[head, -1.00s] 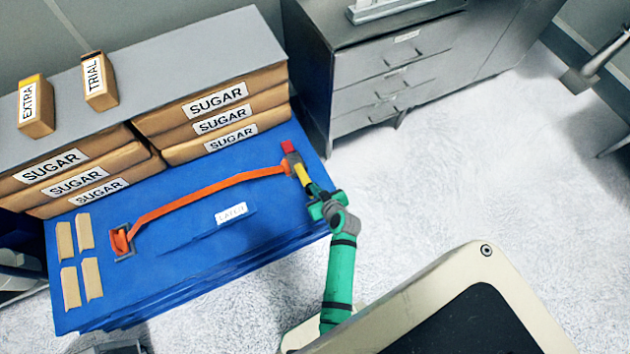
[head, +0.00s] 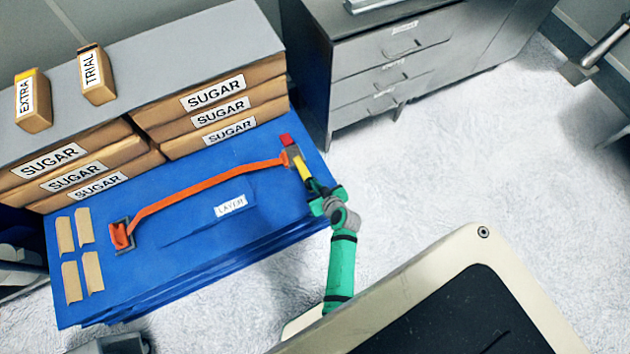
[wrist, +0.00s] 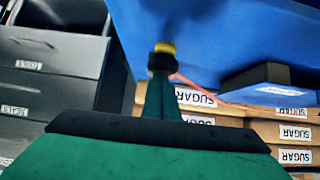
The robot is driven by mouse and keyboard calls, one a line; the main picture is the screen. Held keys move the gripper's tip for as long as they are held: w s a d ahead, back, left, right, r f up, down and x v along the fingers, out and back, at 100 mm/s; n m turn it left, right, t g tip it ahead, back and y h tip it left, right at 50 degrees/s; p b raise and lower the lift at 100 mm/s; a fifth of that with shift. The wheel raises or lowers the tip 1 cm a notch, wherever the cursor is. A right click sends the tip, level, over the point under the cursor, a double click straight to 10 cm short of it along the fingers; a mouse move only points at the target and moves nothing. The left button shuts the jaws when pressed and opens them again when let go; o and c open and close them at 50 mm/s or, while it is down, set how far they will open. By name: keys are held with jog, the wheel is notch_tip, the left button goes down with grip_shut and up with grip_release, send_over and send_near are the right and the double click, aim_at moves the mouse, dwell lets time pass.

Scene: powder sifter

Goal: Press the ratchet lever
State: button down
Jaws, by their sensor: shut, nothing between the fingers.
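The ratchet (head: 292,157) is a small grey housing with a red block (head: 287,141) on its far side, at the right end of an orange strap (head: 205,185) on the blue stack. A yellow piece (head: 303,169), apparently the lever, points from it toward my gripper (head: 313,187). My green gripper with dark fingertips is shut and empty, at the near end of the yellow piece. In the wrist view, my fingertips (wrist: 162,62) overlap a small yellow patch (wrist: 165,47). I cannot tell whether they touch the lever.
The strap's other end is held at a left anchor (head: 121,236). A "LAYER" label (head: 230,205) and several tan strips (head: 82,255) lie on the blue surface. "SUGAR" bags (head: 215,93) stand behind. A grey drawer cabinet (head: 400,70) is at the back. The white floor right is clear.

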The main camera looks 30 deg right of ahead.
jog(key=v, duration=1.1)
jog(key=shift+s, duration=0.5)
jog(key=shift+f, duration=0.1)
dwell(1.3)
jog(key=w+r+g, duration=0.1)
jog(key=w+r, duration=0.9)
jog(key=shift+d+r+g, duration=0.3)
jog(key=shift+d+r, duration=0.05)
jog(key=shift+d, duration=0.1)
jog(key=shift+w, duration=0.15)
